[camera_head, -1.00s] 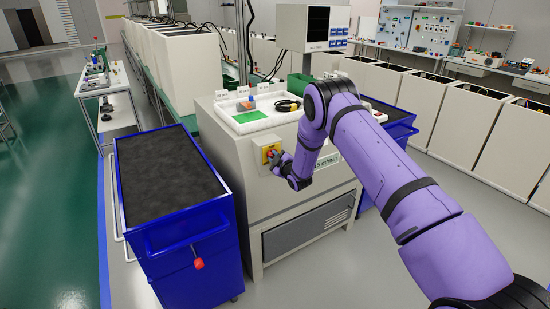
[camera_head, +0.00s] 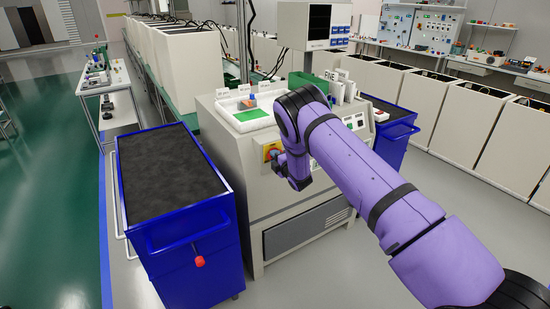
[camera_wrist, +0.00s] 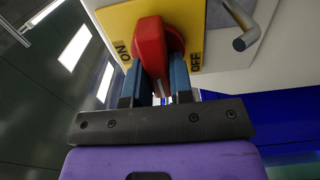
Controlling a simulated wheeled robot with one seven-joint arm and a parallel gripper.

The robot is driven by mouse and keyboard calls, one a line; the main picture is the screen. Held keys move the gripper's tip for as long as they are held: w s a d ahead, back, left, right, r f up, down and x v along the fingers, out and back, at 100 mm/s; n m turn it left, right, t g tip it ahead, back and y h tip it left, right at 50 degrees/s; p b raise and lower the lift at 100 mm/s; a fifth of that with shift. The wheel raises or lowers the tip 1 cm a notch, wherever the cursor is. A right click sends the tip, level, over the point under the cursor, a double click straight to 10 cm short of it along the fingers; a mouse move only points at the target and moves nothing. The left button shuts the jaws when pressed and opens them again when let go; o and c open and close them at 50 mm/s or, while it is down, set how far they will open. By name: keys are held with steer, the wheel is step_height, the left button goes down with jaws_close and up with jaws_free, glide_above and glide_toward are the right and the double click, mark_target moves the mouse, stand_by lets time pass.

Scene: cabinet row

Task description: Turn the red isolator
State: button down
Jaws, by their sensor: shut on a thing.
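The knob's handle points down between the two marks in that view. My gripper (camera_wrist: 163,85) is shut on the handle, one blue-grey finger on each side. In the head view the yellow plate (camera_head: 271,150) is on the front of the beige cabinet (camera_head: 285,200), and my gripper (camera_head: 281,164) is against it. My arm hides part of the knob there.
A blue cart (camera_head: 185,235) with a dark top stands close on the left of the cabinet. A second blue cart (camera_head: 398,135) stands on the right. A metal handle (camera_wrist: 252,38) sticks out beside the yellow plate. A white tray (camera_head: 222,108) lies on the cabinet.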

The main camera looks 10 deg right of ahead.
stand_by(0.5)
steer(key=c, duration=1)
jaws_free()
steer(key=v, duration=1.1)
